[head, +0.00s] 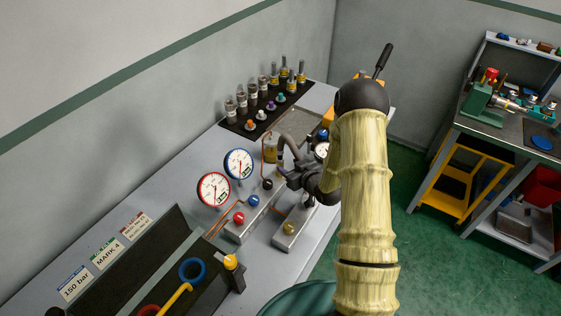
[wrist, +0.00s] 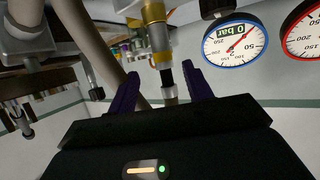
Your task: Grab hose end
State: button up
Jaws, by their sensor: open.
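My gripper (head: 284,173) is over the bench beside the test block, partly hidden by my arm in the head view. In the wrist view my gripper (wrist: 160,86) has its two purple fingers apart. A metal fitting with brass bands (wrist: 155,32) and a dark, narrower tip lies in line with the gap between them. I cannot tell whether the fingers touch it. A thick grey hose (wrist: 92,38) runs down behind the left finger; it also arches above my gripper in the head view (head: 301,118). Which part is the hose's free end is unclear.
The red gauge (head: 213,189) and blue gauge (head: 239,164) stand left of my gripper, with copper pipes and metal blocks (head: 295,230) near them. A dark rack (head: 240,128) of several fittings lies behind. An open dark tray (head: 140,262) is at front left.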

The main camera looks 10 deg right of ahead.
aim_at(282, 162)
jog(key=shift+w+a+f, duration=0.25)
jog(key=shift+w+f, duration=0.05)
jog(key=shift+w, duration=0.3)
jog(key=shift+w+a+f+p, duration=0.15)
jog(key=shift+w+a+p, duration=0.15)
jog(key=shift+w+p, duration=0.35)
jog(key=shift+p+x, duration=0.95)
jog(key=shift+x, duration=0.95)
jog(key=shift+s+a+f, duration=0.1)
jog(key=shift+s+f, duration=0.05)
jog(key=shift+f, duration=0.05)
jog(key=shift+c, duration=0.2)
grip_shut()
